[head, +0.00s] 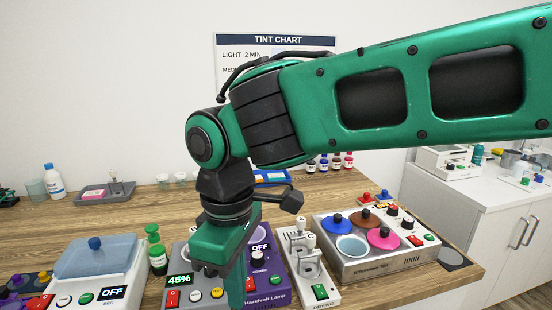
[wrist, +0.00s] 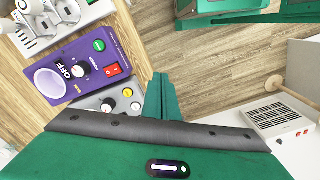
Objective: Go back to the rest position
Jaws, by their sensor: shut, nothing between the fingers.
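My green gripper (head: 236,288) points down at the front of the wooden bench (head: 120,228). In the head view it overlaps the grey device with a 45% display (head: 180,281) and the purple lamp unit (head: 268,290). Its fingertips run off the bottom edge there. In the wrist view its green fingers (wrist: 160,95) are together with nothing between them. There the purple lamp unit (wrist: 100,62) lies left of the fingers and the grey device (wrist: 118,104) shows just beside them, partly hidden. I cannot tell the exact height above the bench.
A white drying unit (head: 311,270) and a tint-bath station with coloured lids (head: 372,245) stand to the right. A white side counter (head: 470,205) is far right. The bench's middle left is clear.

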